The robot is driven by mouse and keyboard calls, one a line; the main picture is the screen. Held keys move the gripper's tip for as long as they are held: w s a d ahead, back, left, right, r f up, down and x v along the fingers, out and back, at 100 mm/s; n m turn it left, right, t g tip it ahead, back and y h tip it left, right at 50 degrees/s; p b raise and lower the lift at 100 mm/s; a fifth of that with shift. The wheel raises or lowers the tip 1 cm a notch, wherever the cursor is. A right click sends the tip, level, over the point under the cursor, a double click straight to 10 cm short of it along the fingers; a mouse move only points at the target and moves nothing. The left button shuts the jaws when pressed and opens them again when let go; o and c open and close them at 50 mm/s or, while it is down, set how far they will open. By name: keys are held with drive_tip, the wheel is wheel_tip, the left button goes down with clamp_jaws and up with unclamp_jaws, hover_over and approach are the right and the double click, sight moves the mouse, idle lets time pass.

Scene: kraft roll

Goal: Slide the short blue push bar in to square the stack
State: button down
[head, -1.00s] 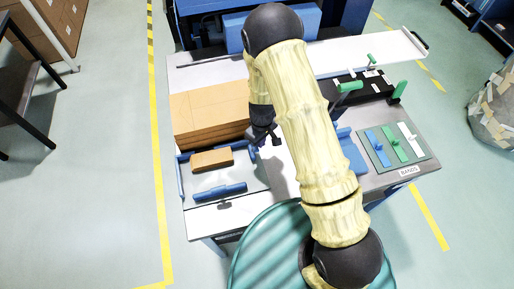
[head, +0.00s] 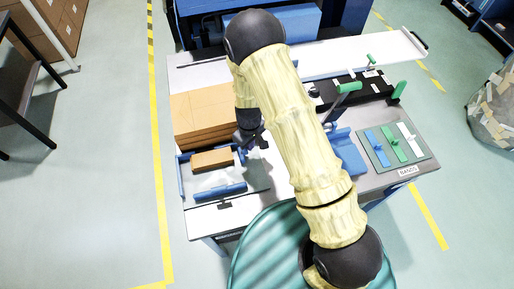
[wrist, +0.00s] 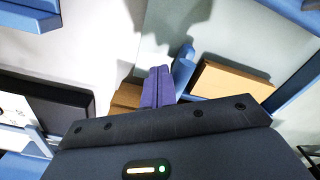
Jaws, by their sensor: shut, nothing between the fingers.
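A small brown stack (head: 212,160) lies in a grey tray with blue edges on the bench; it also shows in the wrist view (wrist: 232,82). The short blue push bar (head: 241,155) stands at the right side of this stack, close to it. In the wrist view the bar (wrist: 183,68) is upright between my fingers and the stack; I cannot tell whether it touches the stack. My gripper (wrist: 159,72) is shut and empty, its fingers right beside the bar. In the head view my gripper (head: 251,146) is low over the tray's right side, partly hidden by my arm.
A longer blue bar (head: 220,191) lies along the tray's front. A large brown stack (head: 208,112) is behind the tray. To the right are a blue fixture (head: 348,155), a green-handled black device (head: 350,90) and a board of coloured pieces (head: 393,146).

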drive_tip(key=shift+s+a+p, duration=0.15)
drive_tip(key=shift+s+a, duration=0.2)
drive_tip(key=shift+a, duration=0.75)
drive_tip(key=shift+s+a+p, duration=0.15)
drive_tip(key=shift+s+a, duration=0.15)
drive_tip(key=shift+a, duration=0.85)
drive_tip(key=shift+s+a+p, duration=0.15)
drive_tip(key=shift+s+a, duration=0.2)
drive_tip(key=shift+a, duration=0.75)
drive_tip(key=shift+d, duration=0.15)
drive_tip(key=shift+w+d+b, duration=0.25)
drive_tip(key=shift+w+d, duration=0.3)
drive_tip(key=shift+d, duration=1.3)
drive_tip(key=shift+w+d+b, duration=0.2)
drive_tip(key=shift+w+d, duration=0.35)
drive_tip(key=shift+d, duration=1.35)
drive_tip(key=shift+w+d+b, duration=0.25)
drive_tip(key=shift+w+d, duration=0.3)
drive_tip(key=shift+d, duration=1.3)
wheel_tip(320, 180, up, 7)
drive_tip(key=p, duration=0.4)
drive_tip(key=shift+p, duration=0.4)
